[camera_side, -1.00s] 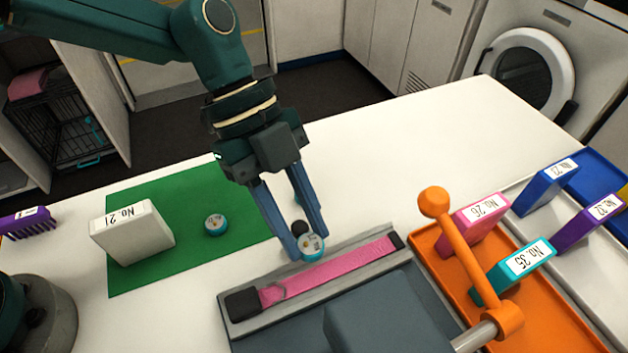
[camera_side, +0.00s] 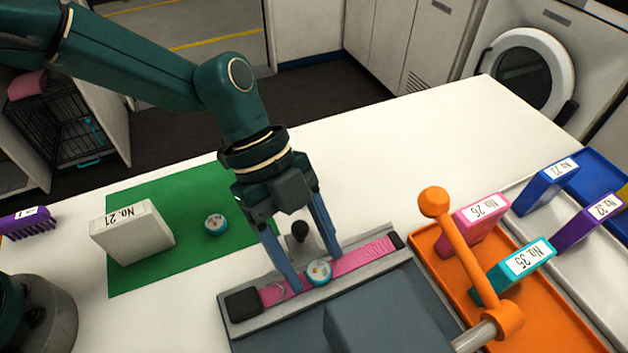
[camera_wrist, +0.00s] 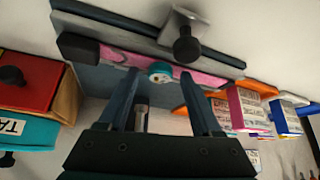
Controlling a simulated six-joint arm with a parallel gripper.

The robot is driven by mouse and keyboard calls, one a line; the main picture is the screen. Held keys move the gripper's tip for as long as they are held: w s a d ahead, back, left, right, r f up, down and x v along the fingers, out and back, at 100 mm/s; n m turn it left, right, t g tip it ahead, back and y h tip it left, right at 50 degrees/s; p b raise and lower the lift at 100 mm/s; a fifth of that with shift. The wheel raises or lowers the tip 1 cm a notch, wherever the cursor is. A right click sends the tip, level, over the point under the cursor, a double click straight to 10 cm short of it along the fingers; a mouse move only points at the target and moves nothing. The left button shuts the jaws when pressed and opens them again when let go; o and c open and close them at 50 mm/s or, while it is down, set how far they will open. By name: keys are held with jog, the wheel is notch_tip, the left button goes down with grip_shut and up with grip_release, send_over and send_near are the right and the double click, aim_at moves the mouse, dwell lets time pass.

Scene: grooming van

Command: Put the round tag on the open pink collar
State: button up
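The round tag (camera_side: 318,272), teal-rimmed with a pale printed face, lies on the open pink collar (camera_side: 362,257), near its middle. The collar is stretched flat in a grey holder, with a black buckle (camera_side: 243,302) at its left end. My gripper (camera_side: 314,273) is open around the tag, one finger to each side, with gaps showing. In the wrist view the tag (camera_wrist: 160,71) sits on the collar (camera_wrist: 204,78) just beyond and between my spread fingertips (camera_wrist: 160,82). Whether the tag is exactly centred across the strap is hard to tell.
A second round tag (camera_side: 215,224) lies on the green mat (camera_side: 150,272) beside a white No. 21 box (camera_side: 135,238). A black knob (camera_side: 300,231) on a bracket stands behind the collar. An orange lever (camera_side: 468,255) and orange tray (camera_side: 555,325) with boxes are at right.

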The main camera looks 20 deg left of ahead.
jog(key=v, duration=1.2)
jog(key=s+a+r+n+t+y, duration=0.1)
jog(key=s+a+n+t+y, duration=0.2)
jog(key=a+n, duration=0.7)
jog(key=s+a+r+n+t+y, duration=0.1)
jog(key=s+a+n+t, duration=0.4)
jog(key=a+n, duration=0.6)
jog(key=s+n+y, duration=0.1)
jog(key=n, duration=0.1)
jog(key=shift+s+a+n+t+y, duration=0.15)
jog(key=shift+s+n+t+y, duration=0.15)
jog(key=shift+s+y, duration=0.1)
jog(key=shift+r, duration=0.15)
jog(key=shift+c, duration=0.3)
